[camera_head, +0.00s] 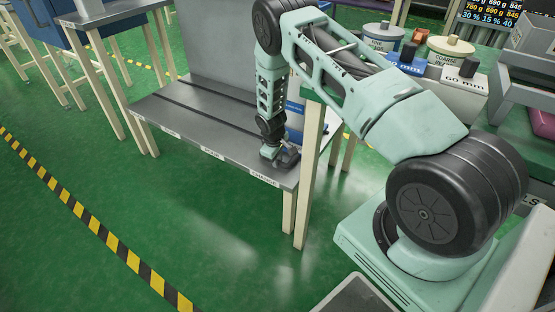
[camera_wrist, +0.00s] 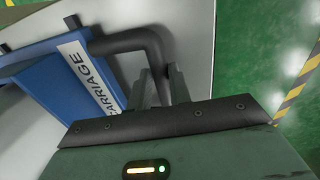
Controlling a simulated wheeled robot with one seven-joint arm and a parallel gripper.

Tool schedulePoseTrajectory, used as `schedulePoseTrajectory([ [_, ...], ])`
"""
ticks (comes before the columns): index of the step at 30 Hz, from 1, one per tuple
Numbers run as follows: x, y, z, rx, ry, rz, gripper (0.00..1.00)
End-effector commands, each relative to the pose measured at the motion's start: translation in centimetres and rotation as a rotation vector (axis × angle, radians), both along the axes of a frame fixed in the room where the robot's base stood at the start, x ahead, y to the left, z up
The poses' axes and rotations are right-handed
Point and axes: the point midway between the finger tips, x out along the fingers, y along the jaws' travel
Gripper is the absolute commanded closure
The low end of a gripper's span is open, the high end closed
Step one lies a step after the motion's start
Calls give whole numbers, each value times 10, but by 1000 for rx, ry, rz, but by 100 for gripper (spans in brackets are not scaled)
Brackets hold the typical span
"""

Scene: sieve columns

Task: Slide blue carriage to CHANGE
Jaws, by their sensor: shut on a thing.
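The blue carriage (camera_wrist: 60,90) fills the left of the wrist view, with a white CARRIAGE label and a dark bent bar handle (camera_wrist: 130,40). My gripper (camera_wrist: 160,78) is shut on this handle at its near end; the fingers partly hide the grip. In the head view my gripper (camera_head: 284,158) is low over the right part of the grey bench (camera_head: 190,115). The carriage (camera_head: 294,122) shows there only as blue parts behind my arm. The CHANGE label (camera_head: 265,179) is on the bench's front edge, just below my gripper.
Dark rails run along the bench top, and two more labels sit on its front edge to the left. A tall grey panel (camera_head: 215,40) stands behind. The bench's left part is clear.

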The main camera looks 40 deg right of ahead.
Motion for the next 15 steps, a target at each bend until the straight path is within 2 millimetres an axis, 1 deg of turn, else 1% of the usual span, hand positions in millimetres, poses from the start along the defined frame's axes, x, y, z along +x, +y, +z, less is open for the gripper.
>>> schedulePoseTrajectory([
  [1,-6,-2,-1,-2,16,-4,100],
  [3,-7,-2,-1,-2,18,-5,100],
  [4,-7,-2,-1,-2,18,-5,75],
  [6,-7,-2,-1,-2,17,-4,59],
  [15,-4,-1,1,-2,10,-3,59],
])
